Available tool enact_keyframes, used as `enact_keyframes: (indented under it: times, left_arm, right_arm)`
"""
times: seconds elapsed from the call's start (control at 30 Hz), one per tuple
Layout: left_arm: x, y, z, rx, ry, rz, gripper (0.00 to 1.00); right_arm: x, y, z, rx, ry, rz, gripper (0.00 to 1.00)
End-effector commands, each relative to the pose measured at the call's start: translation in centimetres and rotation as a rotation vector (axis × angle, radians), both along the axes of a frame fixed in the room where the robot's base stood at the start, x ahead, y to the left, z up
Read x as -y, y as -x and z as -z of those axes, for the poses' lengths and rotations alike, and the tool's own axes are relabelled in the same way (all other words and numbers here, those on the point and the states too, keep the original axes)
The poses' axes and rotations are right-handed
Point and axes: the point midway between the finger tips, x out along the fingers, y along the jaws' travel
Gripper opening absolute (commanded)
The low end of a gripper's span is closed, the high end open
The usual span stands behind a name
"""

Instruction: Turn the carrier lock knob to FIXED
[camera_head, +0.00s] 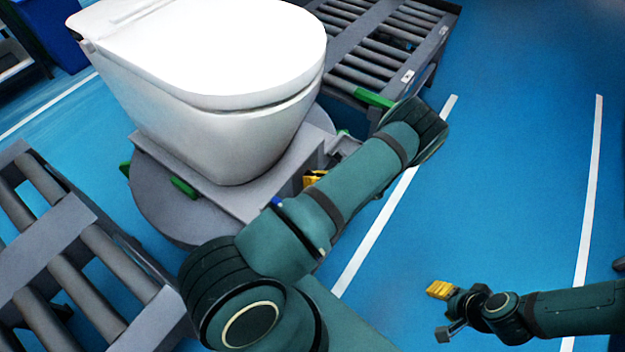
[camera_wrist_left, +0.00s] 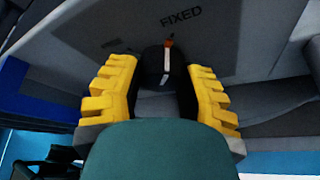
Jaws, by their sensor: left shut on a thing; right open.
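The carrier lock knob (camera_wrist_left: 166,75) is dark, with a white line and a small orange mark near its upper end. It sits on a grey panel with the word FIXED (camera_wrist_left: 181,16) printed above and to its right in the left wrist view. My left gripper (camera_wrist_left: 165,92) is shut on the knob, one yellow finger on each side. In the head view, the left gripper's yellow fingers (camera_head: 314,179) show partly behind my left arm at the carrier (camera_head: 265,190), and the knob is hidden. My right gripper (camera_head: 441,311) is open and empty, over the blue floor.
A white toilet (camera_head: 215,110) stands on the carrier, on a round grey base (camera_head: 160,205). Roller conveyors stand at the back (camera_head: 385,45) and front left (camera_head: 60,260). A blue bin (camera_head: 60,35) is at upper left. The floor at right is clear.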

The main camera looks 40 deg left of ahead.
Motion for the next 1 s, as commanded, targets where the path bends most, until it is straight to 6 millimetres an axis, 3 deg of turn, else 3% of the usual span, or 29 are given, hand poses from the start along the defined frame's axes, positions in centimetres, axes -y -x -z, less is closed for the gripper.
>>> enact_keyframes:
  times: [0.6, 0.63, 0.7, 1.0]
  left_arm:
    - [-0.14, 0.09, -0.02, -0.041, 0.003, -0.001, 0.02]
    - [-0.13, 0.09, -0.03, -0.041, 0.003, -0.001, 0.51]
    - [-0.11, 0.08, -0.02, -0.041, 0.003, -0.001, 0.72]
    - [0.01, 0.00, -0.03, -0.040, 0.004, 0.000, 0.72]
  right_arm:
    - [0.01, -0.05, 0.22, 0.002, 0.000, 0.001, 0.47]
    - [0.01, -0.05, 0.22, 0.001, 0.000, 0.000, 0.47]
    - [0.01, -0.05, 0.22, 0.001, 0.000, 0.000, 0.47]
    - [0.00, -0.04, 0.21, 0.001, 0.000, 0.000, 0.47]
